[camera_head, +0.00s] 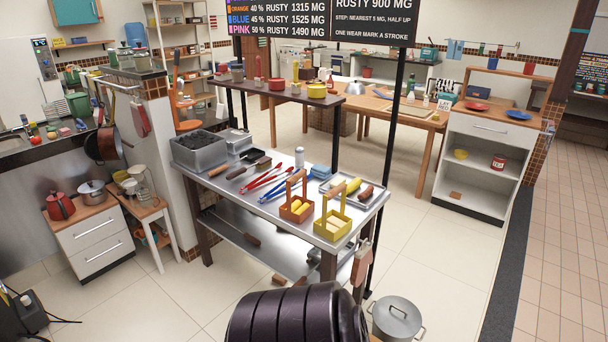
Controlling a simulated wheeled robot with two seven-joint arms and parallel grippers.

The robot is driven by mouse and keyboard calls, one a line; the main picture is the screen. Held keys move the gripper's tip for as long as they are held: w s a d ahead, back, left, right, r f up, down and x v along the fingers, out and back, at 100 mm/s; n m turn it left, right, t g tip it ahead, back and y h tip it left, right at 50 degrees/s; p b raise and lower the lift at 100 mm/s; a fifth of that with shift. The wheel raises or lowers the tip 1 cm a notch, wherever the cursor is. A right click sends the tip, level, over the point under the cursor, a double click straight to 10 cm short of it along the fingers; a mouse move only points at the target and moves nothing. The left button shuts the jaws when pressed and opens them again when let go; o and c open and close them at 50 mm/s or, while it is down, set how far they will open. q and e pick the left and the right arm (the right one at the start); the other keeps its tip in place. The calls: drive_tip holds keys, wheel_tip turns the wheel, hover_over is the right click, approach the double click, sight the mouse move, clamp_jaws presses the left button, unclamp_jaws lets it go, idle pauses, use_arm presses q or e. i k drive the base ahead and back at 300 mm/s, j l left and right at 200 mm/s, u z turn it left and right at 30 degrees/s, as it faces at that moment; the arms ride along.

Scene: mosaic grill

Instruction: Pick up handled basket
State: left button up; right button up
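Two handled baskets stand upright, side by side, on the right front part of a steel-topped table (238,197). The orange-brown handled basket (296,214) has a tall arched handle and holds yellow pieces. The yellow handled basket (332,235) stands to its right, nearer the front edge, and holds pale pieces. Both handles stick up clear of the tabletop. Neither of my grippers is in view, and nothing is seen touching either basket.
Red tongs (266,177) and blue tongs (278,187) lie left of the baskets. A tray (340,183) with a yellow and a brown item lies behind them. A metal pot (397,318) stands on the floor at front right. Open floor (440,270) lies to the right.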

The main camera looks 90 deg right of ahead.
sight(333, 224)
drive_tip(key=z, duration=2.95)
